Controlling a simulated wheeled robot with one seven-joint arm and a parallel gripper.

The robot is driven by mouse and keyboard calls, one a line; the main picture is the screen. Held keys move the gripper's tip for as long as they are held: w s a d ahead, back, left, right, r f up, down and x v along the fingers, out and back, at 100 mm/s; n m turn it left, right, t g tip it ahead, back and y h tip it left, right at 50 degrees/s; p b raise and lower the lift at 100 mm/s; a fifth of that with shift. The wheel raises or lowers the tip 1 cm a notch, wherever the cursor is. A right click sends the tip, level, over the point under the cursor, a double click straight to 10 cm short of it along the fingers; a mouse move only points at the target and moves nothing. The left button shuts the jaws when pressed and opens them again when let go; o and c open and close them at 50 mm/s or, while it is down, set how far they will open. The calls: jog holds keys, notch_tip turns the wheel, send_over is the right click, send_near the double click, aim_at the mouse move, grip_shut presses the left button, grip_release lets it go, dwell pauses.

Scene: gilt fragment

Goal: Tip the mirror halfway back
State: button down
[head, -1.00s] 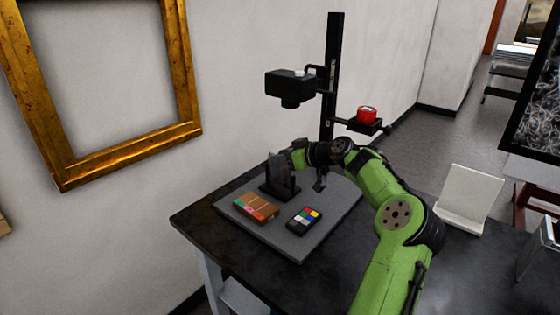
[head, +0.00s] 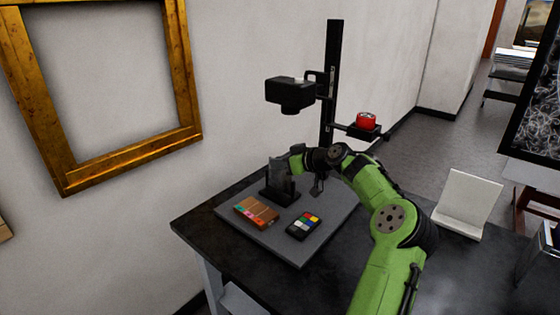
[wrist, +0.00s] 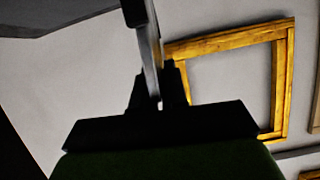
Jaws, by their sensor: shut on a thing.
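The mirror (head: 279,173) is a small grey plate in a black stand (head: 282,196) on the grey board, leaning slightly in the head view. My gripper (head: 289,165) reaches it from the right and is shut on its edge. In the wrist view my gripper's two dark fingers (wrist: 158,92) close on the lower end of a thin plate, the mirror (wrist: 150,45), seen nearly edge-on. My wrist hides part of the mirror in the head view, and its exact tilt is hard to read.
The grey board (head: 300,252) also holds a brown box (head: 257,211) and a colour chart (head: 304,224). Behind my wrist stands a black column (head: 333,75) with a camera (head: 290,93) and a red object (head: 366,121) on an arm. A white folded card (head: 467,205) is at right.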

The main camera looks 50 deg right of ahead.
jog(key=shift+w+d+f+m+y+p, duration=0.1)
jog(key=shift+d+f+m+y+p, duration=0.15)
jog(key=shift+d+m+y+p, duration=1.1)
jog(key=shift+a+f+m+p, duration=0.25)
jog(key=shift+m+p, duration=0.25)
jog(key=shift+p, duration=1.95)
jog(key=shift+w+d+f+m+y+p, duration=0.1)
jog(key=shift+d+f+m+y+p, duration=0.15)
jog(key=shift+d+m+y+p, duration=1.1)
jog(key=shift+a+n+h+p, duration=0.4)
jog(key=shift+a+h+p, duration=0.15)
jog(key=shift+a+h, duration=0.2)
jog(key=c, duration=1.2)
grip_release()
jog(key=shift+c, duration=0.2)
jog(key=shift+s, duration=0.15)
